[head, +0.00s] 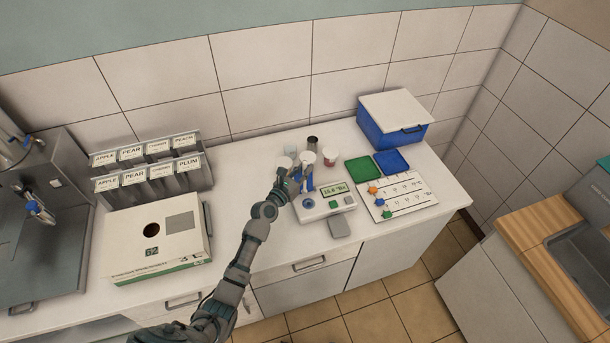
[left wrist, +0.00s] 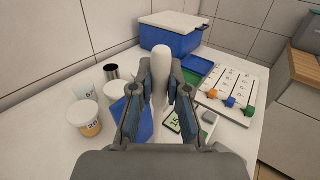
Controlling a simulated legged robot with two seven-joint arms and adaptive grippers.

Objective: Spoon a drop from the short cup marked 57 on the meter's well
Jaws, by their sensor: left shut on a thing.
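My left gripper (head: 297,181) is shut on a white spoon (left wrist: 161,72), which it holds upright between its fingers; the spoon's pale end (head: 308,158) shows above the gripper in the head view. The meter (head: 325,207), white with a lit display, stands just right of the gripper; its display (left wrist: 182,122) is partly visible in the left wrist view. My right gripper is not in view.
A metal cup (left wrist: 111,72) and a white cup (left wrist: 116,92) stand behind. Green (head: 364,169) and blue (head: 391,163) trays, a white card with colored pegs (head: 405,191) and a blue box (head: 392,126) are at right. A carton (head: 157,240) stands at left.

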